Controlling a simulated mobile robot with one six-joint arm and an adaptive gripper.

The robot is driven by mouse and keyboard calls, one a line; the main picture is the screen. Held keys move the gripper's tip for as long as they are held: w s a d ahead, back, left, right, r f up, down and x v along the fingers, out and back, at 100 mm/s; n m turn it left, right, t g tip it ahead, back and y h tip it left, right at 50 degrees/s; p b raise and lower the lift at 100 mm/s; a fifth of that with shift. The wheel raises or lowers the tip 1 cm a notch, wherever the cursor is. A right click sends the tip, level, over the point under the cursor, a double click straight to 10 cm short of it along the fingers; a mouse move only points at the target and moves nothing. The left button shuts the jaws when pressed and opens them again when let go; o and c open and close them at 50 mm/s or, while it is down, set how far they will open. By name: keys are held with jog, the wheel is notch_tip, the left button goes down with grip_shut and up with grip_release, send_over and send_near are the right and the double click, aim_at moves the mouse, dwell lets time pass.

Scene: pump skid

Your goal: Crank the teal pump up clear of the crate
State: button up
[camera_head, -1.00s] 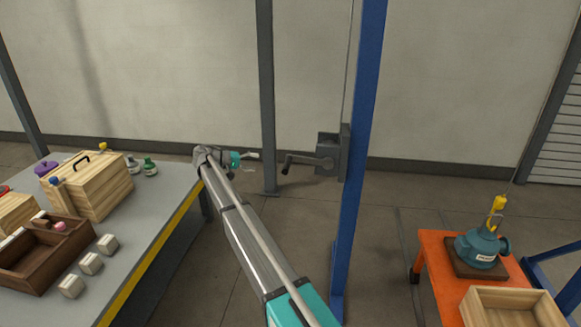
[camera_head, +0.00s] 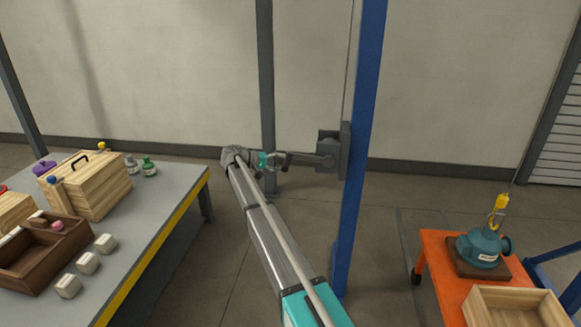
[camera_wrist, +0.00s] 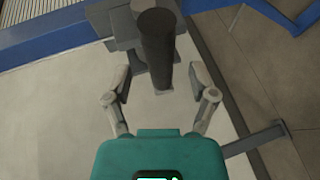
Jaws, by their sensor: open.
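The teal pump (camera_head: 482,247) stands upright on a dark board on the orange cart, with a yellow hook (camera_head: 501,201) above it. The open wooden crate (camera_head: 510,307) is on the cart in front of the pump. The grey winch box (camera_head: 329,152) is fixed to the blue post. Its crank arm reaches left toward my gripper (camera_head: 283,160). In the wrist view the dark crank handle (camera_wrist: 157,45) points toward the camera, between the spread fingers of my gripper (camera_wrist: 160,85). The fingers are open, with a gap visible on each side of the handle.
The blue post (camera_head: 358,130) stands just right of the winch. A grey bench (camera_head: 150,235) with a lidded wooden box (camera_head: 88,188), a dark tray and several pale blocks is at left. The orange cart (camera_head: 440,262) is at right.

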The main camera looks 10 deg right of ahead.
aim_at(287, 163)
jog(key=shift+b+x, duration=0.3)
jog(key=shift+x, duration=1.35)
